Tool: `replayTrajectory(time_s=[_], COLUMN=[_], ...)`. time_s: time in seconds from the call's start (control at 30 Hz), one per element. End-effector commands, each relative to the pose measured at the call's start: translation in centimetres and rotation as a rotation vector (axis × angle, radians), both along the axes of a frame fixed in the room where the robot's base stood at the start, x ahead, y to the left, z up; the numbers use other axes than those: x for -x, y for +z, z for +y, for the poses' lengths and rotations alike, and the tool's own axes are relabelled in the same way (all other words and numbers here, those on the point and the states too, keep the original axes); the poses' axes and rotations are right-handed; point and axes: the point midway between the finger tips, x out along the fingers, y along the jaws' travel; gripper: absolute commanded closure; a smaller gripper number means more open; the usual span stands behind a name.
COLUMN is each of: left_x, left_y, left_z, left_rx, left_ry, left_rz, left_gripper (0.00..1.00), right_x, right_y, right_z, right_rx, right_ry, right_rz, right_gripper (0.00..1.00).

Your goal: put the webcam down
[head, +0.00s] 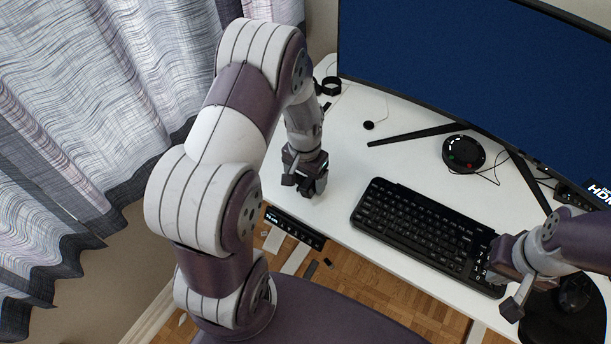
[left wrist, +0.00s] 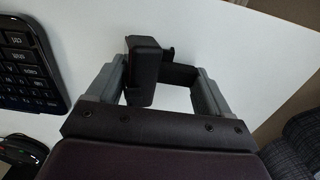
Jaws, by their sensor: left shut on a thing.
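The webcam (left wrist: 144,62) is a small black block with a bracket-like part, seen between the fingers of my left gripper (left wrist: 158,88) in the left wrist view. My left gripper is shut on it. In the head view, my left gripper (head: 305,184) points down over the left front part of the white desk, left of the keyboard. The webcam is mostly hidden by the gripper there, and I cannot tell whether it touches the desk. My right gripper (head: 506,286) is at the keyboard's right end, its fingers apart and nothing seen between them.
A black keyboard (head: 415,224) lies right of my left gripper. Behind it are a monitor (head: 480,70), its stand leg (head: 415,135) and a round black device (head: 463,153). A mouse (head: 575,292) is at the right. The white desk (head: 350,165) is bare around the left gripper.

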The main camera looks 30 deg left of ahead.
Motion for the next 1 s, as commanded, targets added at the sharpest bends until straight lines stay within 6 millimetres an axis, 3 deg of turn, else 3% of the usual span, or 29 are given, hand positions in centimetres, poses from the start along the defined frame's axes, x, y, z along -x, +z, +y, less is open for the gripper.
replayTrajectory(time_s=[0.13, 0.17, 0.2, 0.4, 0.53, 0.8, 1.0], left_x=[0.0, 0.0, 0.0, 0.0, -0.1, -0.1, -0.1], left_y=[-0.4, -0.3, -0.3, -0.3, 1.0, 8.0, 11.4], left_z=[0.0, 0.0, 0.0, 0.0, 0.0, 0.1, 0.2], left_rx=[0.0, 0.0, 0.0, 0.0, -0.001, -0.001, 0.0], left_ry=[0.0, 0.0, 0.0, 0.0, 0.0, 0.001, 0.0], left_rz=[0.001, 0.001, 0.001, 0.001, -0.003, -0.004, -0.001], left_gripper=[0.54, 0.1, 0.0, 0.0, 0.0, 0.0, 0.0], right_x=[0.0, 0.0, 0.0, 0.0, 0.0, 0.0, 0.0], right_y=[-0.2, -0.2, -0.1, -0.1, 0.2, 0.7, 0.9], right_z=[0.0, 0.0, 0.0, 0.0, 0.0, 0.0, 0.0], right_rx=[0.0, 0.0, 0.0, 0.0, 0.0, 0.0, 0.0], right_ry=[0.0, 0.0, 0.0, 0.0, 0.0, 0.0, 0.0], right_rz=[0.0, 0.0, 0.0, 0.0, 0.0, 0.0, 0.0], right_gripper=[1.0, 1.0, 1.0, 1.0, 1.0, 1.0, 1.0])
